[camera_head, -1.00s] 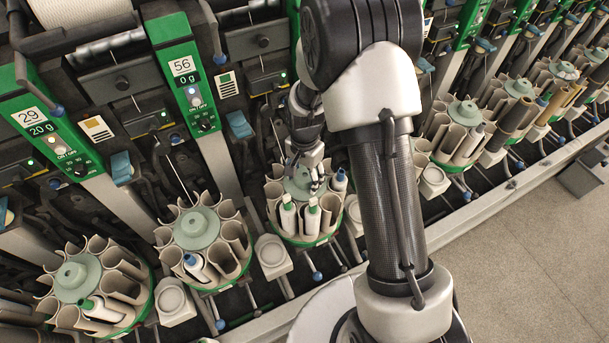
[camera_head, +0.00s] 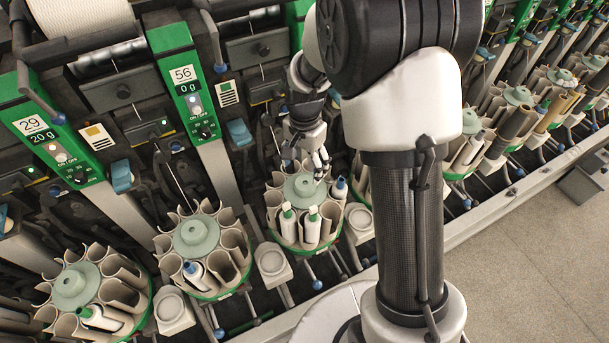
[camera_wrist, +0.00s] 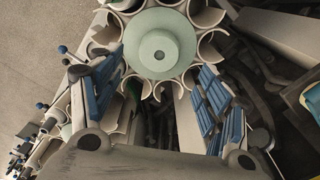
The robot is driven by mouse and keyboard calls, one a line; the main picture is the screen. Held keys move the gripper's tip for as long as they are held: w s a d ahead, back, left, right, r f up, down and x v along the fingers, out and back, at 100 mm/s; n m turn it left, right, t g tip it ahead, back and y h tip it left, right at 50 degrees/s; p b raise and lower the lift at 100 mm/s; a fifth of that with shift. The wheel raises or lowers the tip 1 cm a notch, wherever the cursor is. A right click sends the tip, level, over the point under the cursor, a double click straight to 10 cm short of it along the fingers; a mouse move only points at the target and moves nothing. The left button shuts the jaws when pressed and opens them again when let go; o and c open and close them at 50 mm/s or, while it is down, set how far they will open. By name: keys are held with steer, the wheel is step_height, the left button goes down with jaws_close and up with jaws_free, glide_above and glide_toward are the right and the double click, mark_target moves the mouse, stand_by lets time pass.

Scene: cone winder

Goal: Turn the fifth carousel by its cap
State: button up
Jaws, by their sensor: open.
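A carousel of beige open tubes with a pale green round cap (camera_head: 303,188) stands below my gripper (camera_head: 319,166) in the head view. It holds two green-topped bobbins at its front and a blue-tipped one (camera_head: 340,188) at its right. I cannot tell the carousel's number. In the wrist view the cap (camera_wrist: 157,50) is fully visible, ringed by tubes. My gripper (camera_wrist: 161,75) is open and empty there, its blue-padded fingers spread to the lower left and lower right of the cap. The fingers look apart from the cap, which lies beyond them.
Two similar carousels stand to the left, one with a blue-tipped bobbin (camera_head: 195,271), one with a green-tipped bobbin (camera_head: 98,318). More carousels run to the right. Machine panels marked 56 (camera_head: 188,82) and 29 rise behind. Open floor (camera_head: 530,260) lies at the lower right.

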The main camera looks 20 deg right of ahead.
steer(key=shift+r, duration=1.45)
